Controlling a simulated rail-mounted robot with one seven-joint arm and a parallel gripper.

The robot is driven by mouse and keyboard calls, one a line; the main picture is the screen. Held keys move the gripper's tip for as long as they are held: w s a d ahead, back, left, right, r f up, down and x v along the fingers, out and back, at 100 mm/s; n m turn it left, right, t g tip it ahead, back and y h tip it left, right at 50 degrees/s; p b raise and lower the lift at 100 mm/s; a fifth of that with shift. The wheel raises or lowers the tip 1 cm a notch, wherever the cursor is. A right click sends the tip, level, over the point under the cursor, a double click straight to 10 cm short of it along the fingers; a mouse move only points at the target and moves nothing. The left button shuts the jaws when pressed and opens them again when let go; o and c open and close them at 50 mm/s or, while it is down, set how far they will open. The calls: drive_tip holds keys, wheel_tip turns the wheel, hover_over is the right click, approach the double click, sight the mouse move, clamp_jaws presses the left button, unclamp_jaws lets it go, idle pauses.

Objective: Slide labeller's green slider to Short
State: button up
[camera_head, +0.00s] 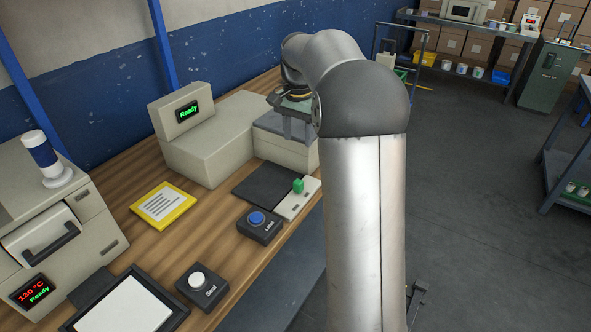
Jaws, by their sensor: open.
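The labeller (212,146) is a beige machine on the wooden bench, with a small screen reading "Ready". Its green slider (298,186) stands on a pale strip (299,202) at the right of a dark plate (262,185). The strip's markings are too small to read. My gripper (294,127) is open, above and behind the slider, close to the labeller's right-hand block (285,149). It is apart from the slider. My arm hides part of the gripper and whatever lies behind it; contact with the block cannot be told.
A blue "Label" button (257,218) sits in front of the dark plate. A white "Seal" button (197,279), a yellow-framed card (163,205) and a sealing machine (50,232) stand to the left. The bench edge runs just right of the strip.

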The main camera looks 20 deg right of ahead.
sight(299, 182)
drive_tip(key=f, duration=1.1)
drive_tip(key=f+p, duration=0.1)
drive_tip(key=f, duration=0.5)
drive_tip(key=shift+w+d+f, duration=0.2)
drive_tip(key=shift+w+f, duration=0.05)
drive_tip(key=shift+w, duration=0.05)
clamp_jaws()
drive_tip(key=shift+s, duration=0.1)
